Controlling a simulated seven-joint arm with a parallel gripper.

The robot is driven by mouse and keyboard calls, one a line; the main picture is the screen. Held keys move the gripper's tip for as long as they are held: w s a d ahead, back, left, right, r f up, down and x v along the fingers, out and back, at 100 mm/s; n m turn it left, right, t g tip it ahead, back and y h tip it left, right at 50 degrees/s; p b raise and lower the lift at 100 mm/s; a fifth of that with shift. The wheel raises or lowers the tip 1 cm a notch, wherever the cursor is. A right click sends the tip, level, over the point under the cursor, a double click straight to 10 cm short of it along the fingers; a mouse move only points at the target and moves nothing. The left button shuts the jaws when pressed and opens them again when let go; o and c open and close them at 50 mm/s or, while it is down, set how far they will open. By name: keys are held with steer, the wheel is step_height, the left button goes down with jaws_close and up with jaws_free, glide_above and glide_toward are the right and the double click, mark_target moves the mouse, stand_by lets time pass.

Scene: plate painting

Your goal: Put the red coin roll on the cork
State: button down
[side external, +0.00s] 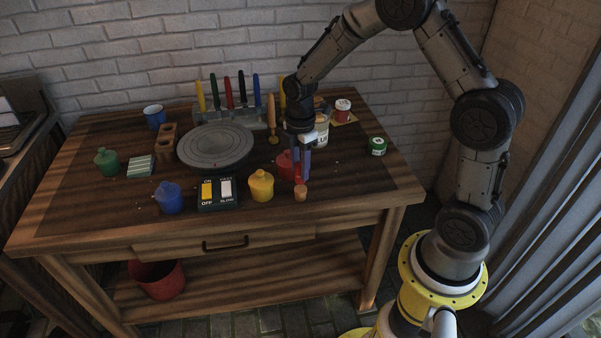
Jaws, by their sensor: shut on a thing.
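My gripper (302,168) points straight down above the front right part of the table. It is shut on a slim red upright piece, the red coin roll (297,172), whose outline is small and partly covered by the bluish fingers. The cork (300,194), a short orange-brown cylinder, stands on the table directly below the gripper. The roll's lower end appears just above the cork's top; I cannot tell whether they touch. A red lidded pot (284,165) stands behind and left of the fingers, partly overlapped by them.
A yellow pot (261,186), a switch box (219,194) and a blue pot (168,198) stand left of the cork. A grey turntable (214,146) lies behind them. A green tin (377,146) stands to the right. The table's front right corner is clear.

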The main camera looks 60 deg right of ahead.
steer(key=shift+f, duration=1)
steer(key=shift+f, duration=0.15)
steer(key=c, duration=0.6)
jaws_free()
